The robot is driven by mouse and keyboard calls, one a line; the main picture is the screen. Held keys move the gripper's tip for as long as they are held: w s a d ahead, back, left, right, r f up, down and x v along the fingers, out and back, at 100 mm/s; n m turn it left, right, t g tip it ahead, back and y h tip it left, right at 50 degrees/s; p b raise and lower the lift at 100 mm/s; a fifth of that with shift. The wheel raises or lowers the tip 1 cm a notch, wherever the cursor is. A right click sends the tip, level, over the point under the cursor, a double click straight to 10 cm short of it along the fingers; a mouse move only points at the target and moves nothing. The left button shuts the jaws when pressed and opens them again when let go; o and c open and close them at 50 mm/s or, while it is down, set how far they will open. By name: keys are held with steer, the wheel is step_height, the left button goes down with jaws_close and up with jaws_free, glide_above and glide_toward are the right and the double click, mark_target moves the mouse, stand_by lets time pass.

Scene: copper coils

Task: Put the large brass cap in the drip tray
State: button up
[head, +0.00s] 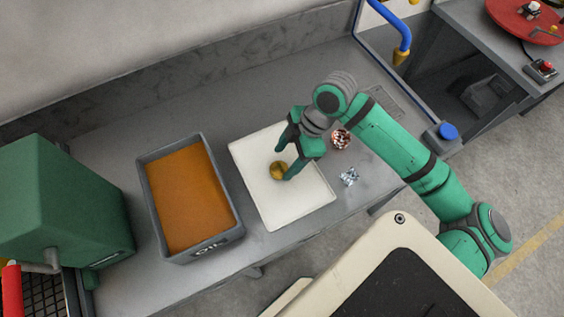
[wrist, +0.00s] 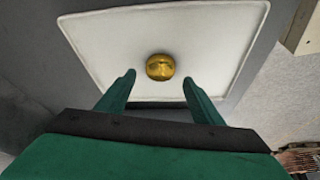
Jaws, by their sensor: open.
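The brass cap (head: 279,170) is round and gold-coloured and rests on the white shallow tray (head: 259,206), near its middle. In the wrist view the cap (wrist: 160,67) lies just beyond and between my fingertips, with the white tray (wrist: 105,40) around it. My gripper (head: 283,161) is open over the tray, and the fingers in the wrist view (wrist: 159,79) show a gap on both sides of the cap. I cannot tell whether a finger touches it. In the head view a finger lies close to the cap's right edge.
A grey bin (head: 230,233) with orange-brown contents stands left of the tray. A copper coil (head: 341,138) and a silvery, shiny cluster (head: 348,177) lie on the bench to the right. A green machine (head: 62,205) stands at the far left.

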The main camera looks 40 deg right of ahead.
steer(key=v, duration=0.8)
steer(key=shift+r, duration=0.35)
steer(key=shift+s, duration=0.1)
